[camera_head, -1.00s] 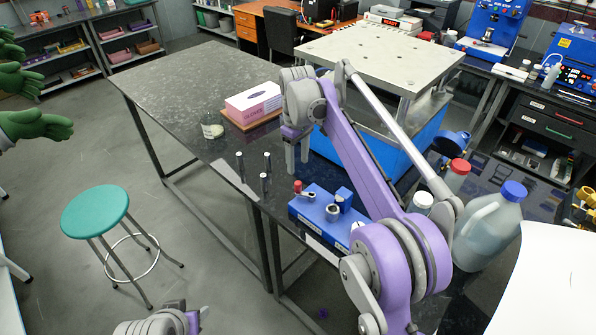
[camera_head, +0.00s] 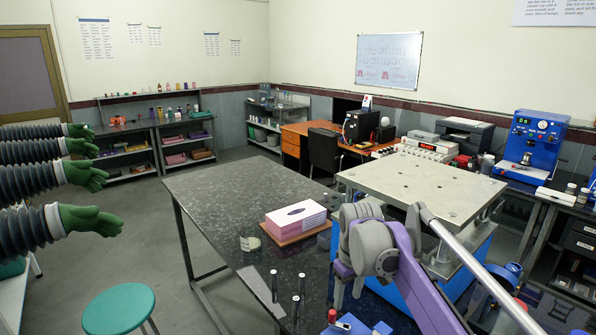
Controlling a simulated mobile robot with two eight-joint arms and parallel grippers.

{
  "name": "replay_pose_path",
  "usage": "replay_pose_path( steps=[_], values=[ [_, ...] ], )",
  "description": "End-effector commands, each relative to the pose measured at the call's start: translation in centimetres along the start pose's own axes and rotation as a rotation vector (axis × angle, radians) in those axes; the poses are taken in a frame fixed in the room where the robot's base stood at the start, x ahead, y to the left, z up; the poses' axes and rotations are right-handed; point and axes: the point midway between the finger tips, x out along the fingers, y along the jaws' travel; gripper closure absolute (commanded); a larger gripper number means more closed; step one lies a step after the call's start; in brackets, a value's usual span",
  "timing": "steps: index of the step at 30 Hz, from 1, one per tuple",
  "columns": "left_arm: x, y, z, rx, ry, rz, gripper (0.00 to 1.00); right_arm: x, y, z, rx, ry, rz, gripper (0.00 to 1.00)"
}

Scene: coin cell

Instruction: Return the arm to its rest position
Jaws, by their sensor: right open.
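My right arm comes in from the lower right, with a purple link and grey joints. My right gripper (camera_head: 347,291) points down with its two fingers apart and nothing seen between them. It is over the dark speckled table (camera_head: 212,203), to the right of and nearer than the pink and white box (camera_head: 296,217). My left gripper is out of the picture.
Several thin dark posts (camera_head: 296,305) stand near the table's front edge, with a small jar (camera_head: 250,243) behind them. A pale perforated platform (camera_head: 425,184) stands behind my right arm. A green stool (camera_head: 119,309) is at lower left. The table's far left part is clear.

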Motion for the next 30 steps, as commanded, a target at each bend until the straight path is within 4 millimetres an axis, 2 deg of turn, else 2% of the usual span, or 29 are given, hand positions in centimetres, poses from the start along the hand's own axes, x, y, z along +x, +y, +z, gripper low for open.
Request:
replay_pose_path(
  steps=[1,8,11,15,18,21,24,30],
  values=[
    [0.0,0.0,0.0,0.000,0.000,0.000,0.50,-0.2,-0.5,2.0,0.037,0.023,0.012,0.43],
    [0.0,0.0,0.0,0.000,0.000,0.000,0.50,0.6,-3.1,10.3,0.214,0.142,0.062,0.43],
    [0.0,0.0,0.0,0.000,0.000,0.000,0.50,1.9,-4.5,14.1,0.291,0.196,0.080,0.43],
    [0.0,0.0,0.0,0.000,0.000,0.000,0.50,4.5,-6.7,19.4,0.395,0.272,0.100,0.43],
    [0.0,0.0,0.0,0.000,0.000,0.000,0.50,6.7,-8.1,22.5,0.458,0.320,0.110,0.43],
    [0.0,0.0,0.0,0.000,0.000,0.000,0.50,8.5,-9.2,24.8,0.504,0.356,0.116,0.43],
    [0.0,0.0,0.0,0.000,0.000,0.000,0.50,9.6,-9.8,26.1,0.534,0.379,0.119,0.43],
    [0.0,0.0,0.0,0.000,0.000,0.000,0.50,10.2,-10.1,26.7,0.550,0.391,0.121,0.43]
  ],
)
